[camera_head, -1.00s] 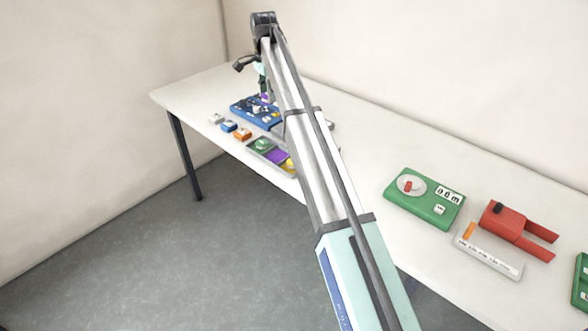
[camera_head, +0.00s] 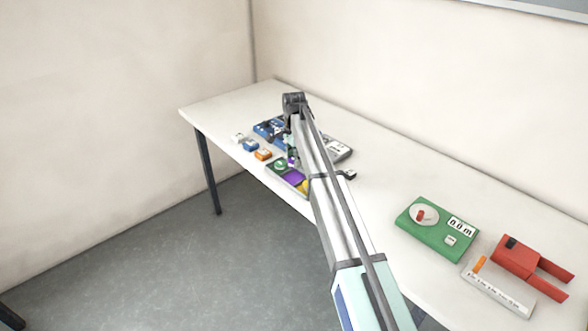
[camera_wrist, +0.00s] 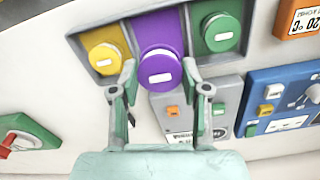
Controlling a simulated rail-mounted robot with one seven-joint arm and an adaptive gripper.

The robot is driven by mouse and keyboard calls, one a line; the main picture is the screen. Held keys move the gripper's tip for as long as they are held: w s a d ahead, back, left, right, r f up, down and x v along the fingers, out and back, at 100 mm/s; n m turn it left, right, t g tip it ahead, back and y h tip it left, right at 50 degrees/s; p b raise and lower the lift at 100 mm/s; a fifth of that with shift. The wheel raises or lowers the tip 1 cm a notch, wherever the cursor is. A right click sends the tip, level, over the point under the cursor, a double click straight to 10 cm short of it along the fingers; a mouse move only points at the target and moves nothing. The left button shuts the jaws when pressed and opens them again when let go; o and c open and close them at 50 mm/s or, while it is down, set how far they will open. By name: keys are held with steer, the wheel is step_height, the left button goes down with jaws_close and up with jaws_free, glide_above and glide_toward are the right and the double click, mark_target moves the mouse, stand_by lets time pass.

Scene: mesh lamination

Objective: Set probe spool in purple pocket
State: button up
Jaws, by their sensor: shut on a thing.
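My gripper (camera_wrist: 165,80) is shut on the purple probe spool (camera_wrist: 160,67), which has a white label mark on its face. In the wrist view the spool looks larger than the seated spools and overlaps the lower part of the purple pocket (camera_wrist: 156,27). It seems held above the tray; the exact gap cannot be told. The purple pocket is the middle one of the tray, and it also shows in the head view (camera_head: 292,178). My arm partly hides the gripper in the head view.
A yellow spool (camera_wrist: 104,57) and a green spool (camera_wrist: 221,34) sit in the side pockets. A grey device (camera_wrist: 178,112) and a blue panel (camera_wrist: 285,98) stand close by. A green board (camera_head: 437,229) and a red tool (camera_head: 520,258) lie farther right on the table.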

mark_target(294, 178)
steer(key=shift+f+p, duration=0.55)
steer(key=shift+f, duration=2.4)
steer(key=shift+f, duration=0.2)
steer(key=o, duration=1.2)
steer(key=shift+o, duration=0.2)
steer(key=shift+r, duration=0.1)
step_height(294, 178, up, 12)
steer(key=shift+r+b, duration=0.15)
steer(key=shift+b, duration=1.1)
